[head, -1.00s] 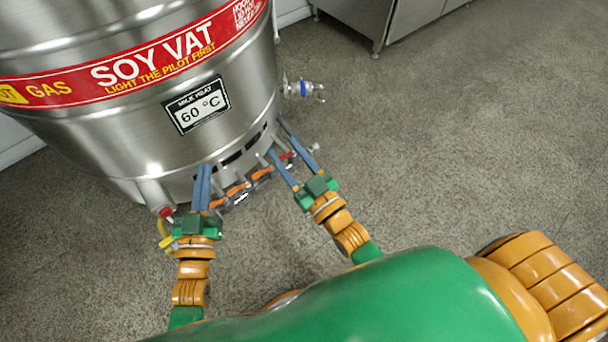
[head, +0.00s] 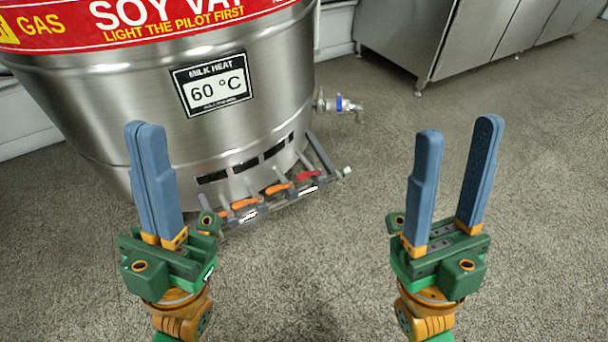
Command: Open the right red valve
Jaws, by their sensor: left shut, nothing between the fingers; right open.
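The right red valve (head: 308,176) is a small red handle on the pipe at the bottom front of the steel vat. It sits at the right end of a row, to the right of the orange handles (head: 278,188). My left gripper (head: 148,128) is shut and empty, pointing up in front of the vat's left side. My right gripper (head: 459,126) is open and empty, over the floor to the right of the valve. Both grippers are apart from the valve. A red valve at the left end of the row is not visible behind my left gripper.
The soy vat (head: 110,90) fills the upper left, with a "60 °C" label (head: 211,84). A blue-handled tap (head: 340,104) sticks out from its right side. Steel cabinets (head: 400,40) stand at the back right. The floor (head: 330,240) between the grippers is clear.

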